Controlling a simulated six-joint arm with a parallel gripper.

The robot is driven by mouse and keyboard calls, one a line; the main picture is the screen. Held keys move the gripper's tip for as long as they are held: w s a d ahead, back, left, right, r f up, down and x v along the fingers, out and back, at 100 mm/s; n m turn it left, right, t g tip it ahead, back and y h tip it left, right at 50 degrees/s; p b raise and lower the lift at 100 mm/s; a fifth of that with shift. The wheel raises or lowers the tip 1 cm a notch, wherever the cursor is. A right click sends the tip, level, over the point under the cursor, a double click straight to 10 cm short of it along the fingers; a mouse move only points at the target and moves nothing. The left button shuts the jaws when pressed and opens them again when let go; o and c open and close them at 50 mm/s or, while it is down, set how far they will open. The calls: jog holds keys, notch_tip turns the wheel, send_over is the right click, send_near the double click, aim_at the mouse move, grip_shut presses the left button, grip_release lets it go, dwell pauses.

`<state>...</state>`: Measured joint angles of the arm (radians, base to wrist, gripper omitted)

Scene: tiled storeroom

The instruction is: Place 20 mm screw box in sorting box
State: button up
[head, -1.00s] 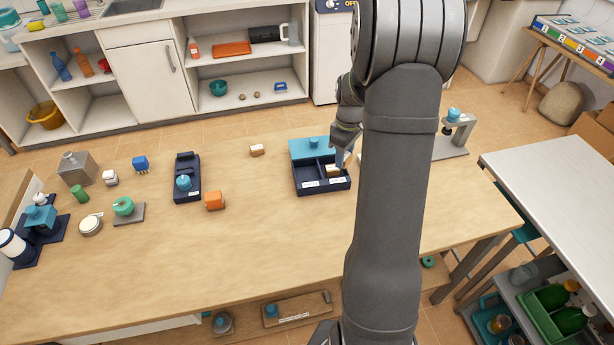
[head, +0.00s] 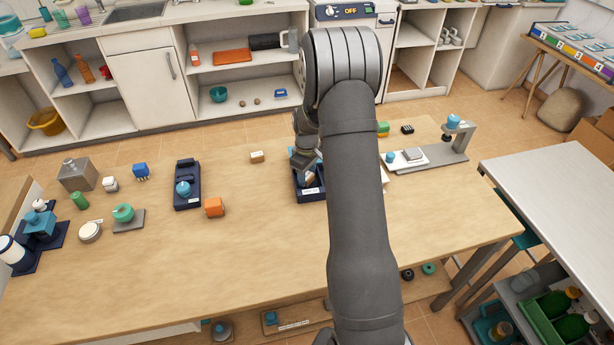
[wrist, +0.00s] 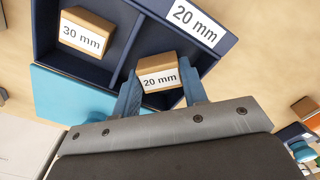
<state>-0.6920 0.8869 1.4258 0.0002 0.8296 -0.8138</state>
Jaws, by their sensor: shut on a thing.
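The 20 mm screw box (wrist: 158,72) is a small brown box with a white label. My gripper (wrist: 160,90) is shut on it, a blue finger on each side. The dark blue sorting box (wrist: 215,48) has two compartments. The held box is at the compartment behind the "20 mm" label (wrist: 194,20); whether it touches the floor I cannot tell. A 30 mm box (wrist: 85,33) lies in the other compartment. In the head view my gripper (head: 304,168) is over the left part of the sorting box (head: 311,194); my arm hides the rest.
Another small brown box (head: 257,156) stands left of the sorting box. A grey stand (head: 440,158) is at the right. The front of the table is clear.

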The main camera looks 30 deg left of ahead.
aim_at(307, 176)
jog(key=shift+f, duration=0.4)
jog(key=shift+f, duration=0.15)
jog(key=o, duration=0.7)
notch_tip(307, 176, up, 12)
jog(key=shift+r, duration=0.2)
